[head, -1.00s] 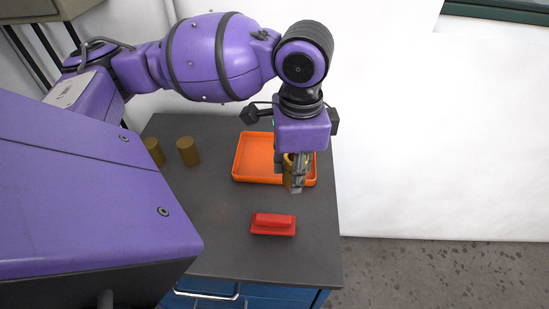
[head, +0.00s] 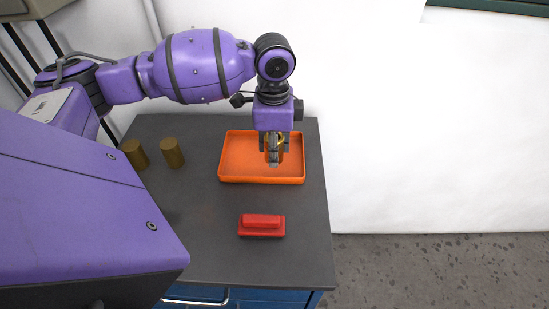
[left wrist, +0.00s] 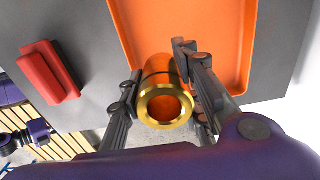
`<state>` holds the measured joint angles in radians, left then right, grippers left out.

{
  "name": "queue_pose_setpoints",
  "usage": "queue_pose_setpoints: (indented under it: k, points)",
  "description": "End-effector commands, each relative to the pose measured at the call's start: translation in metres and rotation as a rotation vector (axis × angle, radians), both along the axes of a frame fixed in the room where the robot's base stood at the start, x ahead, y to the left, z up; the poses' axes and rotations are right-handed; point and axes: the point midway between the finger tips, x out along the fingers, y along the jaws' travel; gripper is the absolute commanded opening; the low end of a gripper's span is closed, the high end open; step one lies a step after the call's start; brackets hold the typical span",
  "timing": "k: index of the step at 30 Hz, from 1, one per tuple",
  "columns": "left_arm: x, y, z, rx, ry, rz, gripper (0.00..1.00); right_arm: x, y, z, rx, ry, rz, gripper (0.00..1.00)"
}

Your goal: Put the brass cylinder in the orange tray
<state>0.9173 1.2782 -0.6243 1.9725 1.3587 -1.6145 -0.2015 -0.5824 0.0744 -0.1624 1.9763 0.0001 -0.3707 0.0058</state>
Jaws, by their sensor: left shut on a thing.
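My left gripper (head: 274,158) is shut on the brass cylinder (left wrist: 166,101), which has a shiny gold rim and a hollow end facing the left wrist camera. In the head view the fingers hide much of the cylinder. The gripper holds it over the right part of the orange tray (head: 235,180). The tray is shallow and rectangular with a raised rim, and also shows in the left wrist view (left wrist: 195,30) behind the cylinder. The tray floor looks empty. I cannot tell how high the cylinder is above it. My right gripper is not in view.
Two dull brown cylinders stand left of the tray, one at the far left (head: 135,155) and one nearer it (head: 172,153). A red block with a handle-like top (head: 261,226) lies in front of the tray. The dark cabinet top (head: 205,235) is otherwise clear.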

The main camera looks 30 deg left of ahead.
Motion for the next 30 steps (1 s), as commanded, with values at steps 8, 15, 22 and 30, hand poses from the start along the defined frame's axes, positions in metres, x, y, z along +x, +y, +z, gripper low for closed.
queue_pose_setpoints:
  k: [8, 15, 22, 30]
  points:
    - [0.009, 0.007, -0.016, -0.001, -0.001, 0.001, 0.00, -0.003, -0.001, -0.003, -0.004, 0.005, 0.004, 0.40]
    - [0.009, 0.006, -0.040, 0.000, -0.006, 0.000, 0.00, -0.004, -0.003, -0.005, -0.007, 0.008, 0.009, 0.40]
    - [0.009, 0.006, -0.040, 0.001, -0.007, 0.000, 0.00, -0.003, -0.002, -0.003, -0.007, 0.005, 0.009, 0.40]
    - [0.008, 0.006, -0.044, 0.002, -0.003, 0.000, 0.49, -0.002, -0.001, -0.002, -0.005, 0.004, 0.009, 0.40]
